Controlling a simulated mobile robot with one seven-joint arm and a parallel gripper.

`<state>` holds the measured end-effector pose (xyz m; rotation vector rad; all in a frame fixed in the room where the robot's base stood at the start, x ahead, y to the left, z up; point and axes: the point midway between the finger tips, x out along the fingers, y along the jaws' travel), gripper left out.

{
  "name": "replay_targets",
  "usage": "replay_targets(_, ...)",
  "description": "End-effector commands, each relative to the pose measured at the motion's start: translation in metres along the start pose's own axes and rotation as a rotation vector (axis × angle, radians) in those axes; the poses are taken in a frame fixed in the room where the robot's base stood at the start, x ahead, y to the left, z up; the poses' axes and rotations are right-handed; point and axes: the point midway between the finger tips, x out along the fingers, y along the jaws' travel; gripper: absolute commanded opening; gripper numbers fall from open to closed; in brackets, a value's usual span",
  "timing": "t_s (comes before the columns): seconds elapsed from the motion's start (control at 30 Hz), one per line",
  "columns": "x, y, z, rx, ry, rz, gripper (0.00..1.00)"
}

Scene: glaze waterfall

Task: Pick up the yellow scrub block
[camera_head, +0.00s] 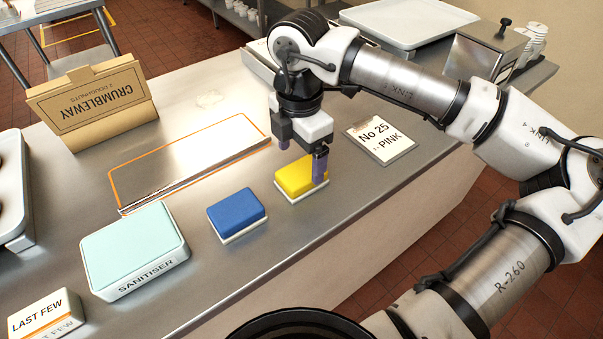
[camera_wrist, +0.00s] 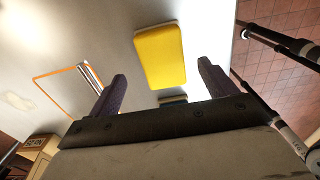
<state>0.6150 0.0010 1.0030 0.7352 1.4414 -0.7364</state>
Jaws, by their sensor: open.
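The yellow scrub block (camera_head: 297,176) lies on the steel counter, on a pale base, to the right of a blue scrub block (camera_head: 236,210). My gripper (camera_head: 301,160) is over the yellow block in the head view, and one finger hides part of the block's right side. In the wrist view the yellow block (camera_wrist: 161,57) lies ahead of my gripper (camera_wrist: 160,85), between the lines of its two spread fingers. The gripper is open and empty. Whether a finger touches the block cannot be told.
A light-blue sanitiser box (camera_head: 132,247) stands left of the blue block. A cardboard doughnut box (camera_head: 92,103) and an orange-outlined panel (camera_head: 190,163) lie behind. A "No 25 Pink" card (camera_head: 379,142) lies right. The counter's front edge (camera_head: 330,204) is close to the blocks.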

Motion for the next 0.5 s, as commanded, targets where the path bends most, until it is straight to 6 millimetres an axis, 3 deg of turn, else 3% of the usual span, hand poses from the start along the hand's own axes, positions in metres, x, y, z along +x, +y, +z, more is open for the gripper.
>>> replay_targets(0.3, 0.039, -0.004, 0.000, -0.001, 0.004, 0.000, 0.84)
replay_targets(0.5, 0.045, -0.004, 0.000, -0.001, 0.001, 0.000, 0.84)
